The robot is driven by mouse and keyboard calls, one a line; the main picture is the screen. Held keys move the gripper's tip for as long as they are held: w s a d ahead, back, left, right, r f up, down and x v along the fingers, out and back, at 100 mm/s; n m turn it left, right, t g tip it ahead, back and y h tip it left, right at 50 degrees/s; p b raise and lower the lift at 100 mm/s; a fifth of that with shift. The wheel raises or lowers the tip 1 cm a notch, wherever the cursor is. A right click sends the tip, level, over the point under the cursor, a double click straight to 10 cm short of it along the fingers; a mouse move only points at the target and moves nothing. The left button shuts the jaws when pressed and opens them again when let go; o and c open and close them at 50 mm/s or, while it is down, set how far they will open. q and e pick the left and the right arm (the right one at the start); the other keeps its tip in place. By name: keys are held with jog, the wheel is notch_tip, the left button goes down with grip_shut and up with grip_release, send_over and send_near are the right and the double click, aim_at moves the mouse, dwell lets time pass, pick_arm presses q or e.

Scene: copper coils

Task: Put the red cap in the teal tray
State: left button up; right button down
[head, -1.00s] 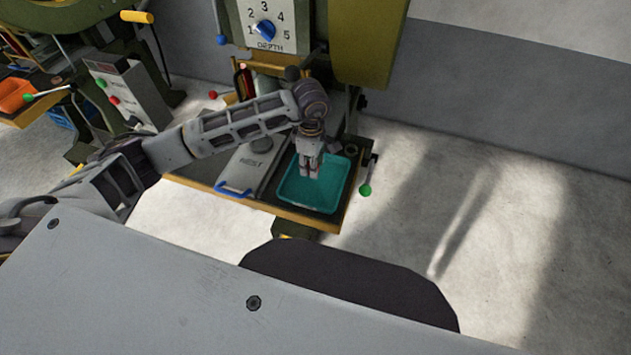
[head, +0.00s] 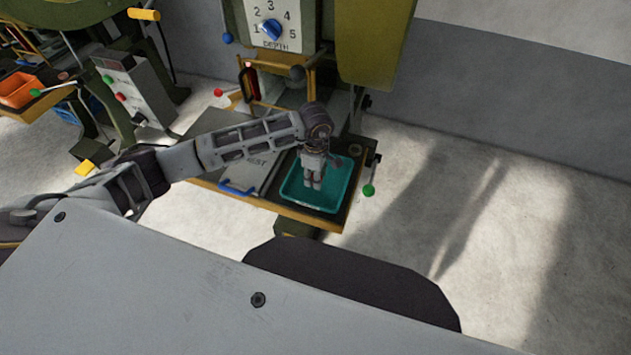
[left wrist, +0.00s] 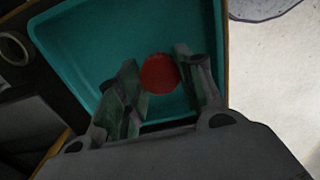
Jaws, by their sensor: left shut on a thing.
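The teal tray (head: 322,202) lies on the machine's work table in the head view, and its inside also shows in the left wrist view (left wrist: 85,50). The red cap (left wrist: 159,74) shows as a round red disc between the fingertips in the left wrist view, with the tray behind it. My left gripper (left wrist: 156,80) is shut on the red cap. In the head view my left gripper (head: 313,182) points down over the tray and hides the cap. I cannot tell whether the cap touches the tray floor. My right gripper is not in view.
A grey plate (head: 252,168) with a blue handle (head: 237,188) lies left of the tray. A green-knobbed lever (head: 368,190) sticks out at the tray's right. The machine with the depth dial (head: 271,29) stands behind. An orange bin (head: 18,89) is far left.

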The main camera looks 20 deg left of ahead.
pick_arm(q)
jog(key=shift+f, duration=1.8)
jog(key=shift+f, duration=0.2)
jog(key=o, duration=1)
jog(key=shift+o, duration=0.2)
jog(key=shift+r, duration=0.25)
